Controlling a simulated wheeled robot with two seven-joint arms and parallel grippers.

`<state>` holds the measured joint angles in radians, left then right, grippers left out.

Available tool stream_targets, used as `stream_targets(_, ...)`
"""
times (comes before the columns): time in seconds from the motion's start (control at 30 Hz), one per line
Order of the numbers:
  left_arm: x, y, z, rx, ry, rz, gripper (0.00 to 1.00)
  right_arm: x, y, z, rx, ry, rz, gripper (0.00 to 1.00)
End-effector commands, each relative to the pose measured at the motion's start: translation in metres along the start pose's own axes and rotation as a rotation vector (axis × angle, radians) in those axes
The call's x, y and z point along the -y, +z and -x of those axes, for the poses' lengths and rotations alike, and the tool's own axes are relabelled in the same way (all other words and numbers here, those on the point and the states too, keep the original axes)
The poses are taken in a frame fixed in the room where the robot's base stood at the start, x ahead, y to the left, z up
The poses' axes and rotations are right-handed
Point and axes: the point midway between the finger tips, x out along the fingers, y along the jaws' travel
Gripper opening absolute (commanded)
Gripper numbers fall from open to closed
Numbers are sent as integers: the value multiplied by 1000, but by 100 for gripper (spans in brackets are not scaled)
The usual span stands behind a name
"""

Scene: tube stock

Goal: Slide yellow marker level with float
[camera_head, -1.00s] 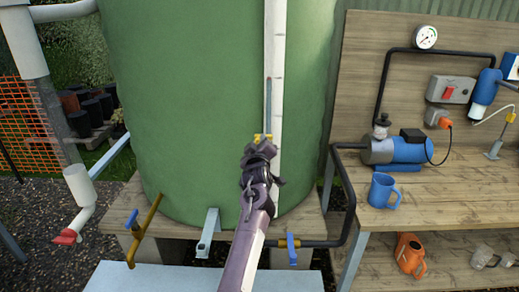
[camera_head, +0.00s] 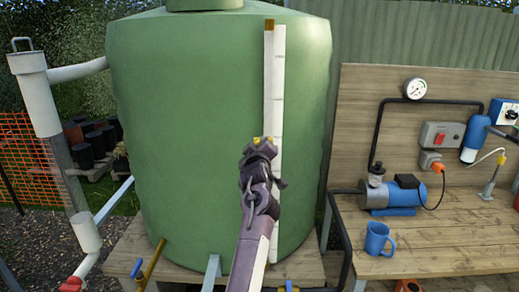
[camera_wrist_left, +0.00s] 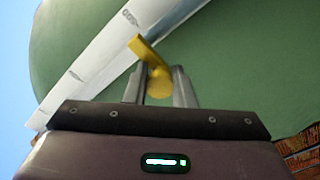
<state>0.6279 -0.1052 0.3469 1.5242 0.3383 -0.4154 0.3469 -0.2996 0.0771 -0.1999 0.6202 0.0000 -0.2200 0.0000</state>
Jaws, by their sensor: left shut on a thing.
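The yellow marker (camera_head: 262,139) is on the upright white gauge strip (camera_head: 279,100) on the front of the green tank (camera_head: 190,120). My left gripper (camera_head: 259,148) is shut on the marker; its arm comes up from below. In the left wrist view the marker (camera_wrist_left: 159,82) sits between the two fingers, its flat tab reaching to the white strip. The clear sight tube (camera_head: 268,80) runs along the strip's left side under a brown cap. No float shows now; the gripper and marker cover part of the tube. My right gripper is out of view.
To the right, a wooden bench (camera_head: 440,230) carries a blue pump (camera_head: 393,195) and a blue mug (camera_head: 378,238). A round gauge (camera_head: 415,88) is on the backboard. A white downpipe (camera_head: 38,105) stands left. The tank front above the gripper is clear.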

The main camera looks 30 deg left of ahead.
Motion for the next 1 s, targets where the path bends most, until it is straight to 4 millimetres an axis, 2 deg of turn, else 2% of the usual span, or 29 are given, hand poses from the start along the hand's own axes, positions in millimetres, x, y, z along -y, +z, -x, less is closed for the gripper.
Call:
stream_targets(0.23,2,-2,-1,-6,-3,0,0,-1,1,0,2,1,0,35)
stream_targets(0.27,2,-2,-1,-6,-3,0,25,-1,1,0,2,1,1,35)
stream_targets(0.4,2,-2,-1,-5,-4,0,44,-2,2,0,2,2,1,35)
stream_targets(0.77,2,1,4,-2,-1,-1,45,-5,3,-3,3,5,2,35)
stream_targets(1.0,5,3,37,-2,-2,2,45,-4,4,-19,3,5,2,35)
